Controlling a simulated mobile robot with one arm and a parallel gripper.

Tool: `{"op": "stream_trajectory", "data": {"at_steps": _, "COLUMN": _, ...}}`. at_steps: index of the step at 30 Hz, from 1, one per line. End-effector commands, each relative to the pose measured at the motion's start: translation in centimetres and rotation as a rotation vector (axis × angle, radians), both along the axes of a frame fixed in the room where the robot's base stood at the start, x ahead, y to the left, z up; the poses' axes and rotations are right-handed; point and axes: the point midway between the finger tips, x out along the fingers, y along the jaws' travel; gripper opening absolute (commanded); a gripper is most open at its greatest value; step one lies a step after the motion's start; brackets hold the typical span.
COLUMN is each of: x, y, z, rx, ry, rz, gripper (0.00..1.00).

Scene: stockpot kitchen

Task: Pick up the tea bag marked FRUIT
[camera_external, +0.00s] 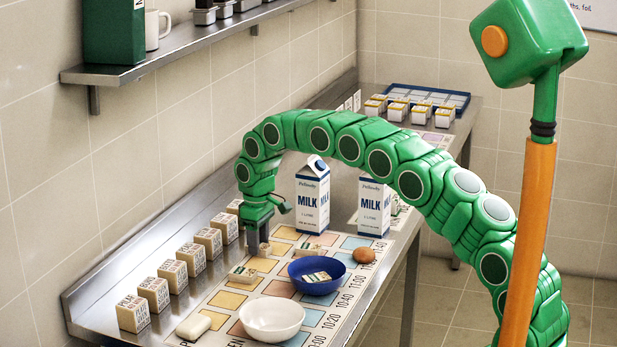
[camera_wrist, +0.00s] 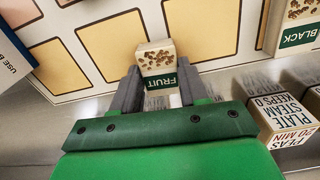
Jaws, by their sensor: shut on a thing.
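The tea bag marked FRUIT (camera_wrist: 157,66) is a small pale packet with brown flecks and a green label. In the wrist view it sits between the two grey fingers of my gripper (camera_wrist: 158,84), which is shut on it. In the external view my gripper (camera_external: 261,238) points down at the upper left part of the printed mat, and the tea bag is mostly hidden there. I cannot tell whether it still touches the mat. A tea bag marked BLACK (camera_wrist: 292,30) lies to the right in the wrist view.
A row of labelled blocks (camera_external: 174,275) stands along the wall side. A blue bowl (camera_external: 335,291) holding a packet, a white bowl (camera_external: 272,325), an egg (camera_external: 364,255) and two milk cartons (camera_external: 312,195) stand close by. A shelf (camera_external: 180,42) hangs above.

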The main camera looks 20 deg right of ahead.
Motion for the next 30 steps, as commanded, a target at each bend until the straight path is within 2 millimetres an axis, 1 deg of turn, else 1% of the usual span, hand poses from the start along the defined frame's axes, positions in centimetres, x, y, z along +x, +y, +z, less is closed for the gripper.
{"op": "stream_trajectory", "data": {"at_steps": 6, "x": 0.0, "y": 0.0, "z": 0.1, "rx": 0.0, "ry": 0.0, "rz": 0.0, "gripper": 0.15}}
{"op": "stream_trajectory", "data": {"at_steps": 10, "x": 0.0, "y": 0.0, "z": 0.5, "rx": 0.0, "ry": 0.0, "rz": 0.0, "gripper": 0.15}}
{"op": "stream_trajectory", "data": {"at_steps": 19, "x": 0.0, "y": 0.0, "z": 3.3, "rx": 0.0, "ry": -0.001, "rz": 0.0, "gripper": 0.15}}
{"op": "stream_trajectory", "data": {"at_steps": 26, "x": -0.9, "y": -0.4, "z": 4.4, "rx": 0.0, "ry": 0.0, "rz": 0.0, "gripper": 0.15}}
{"op": "stream_trajectory", "data": {"at_steps": 30, "x": -1.8, "y": -0.7, "z": 5.3, "rx": -0.001, "ry": 0.0, "rz": 0.0, "gripper": 0.15}}
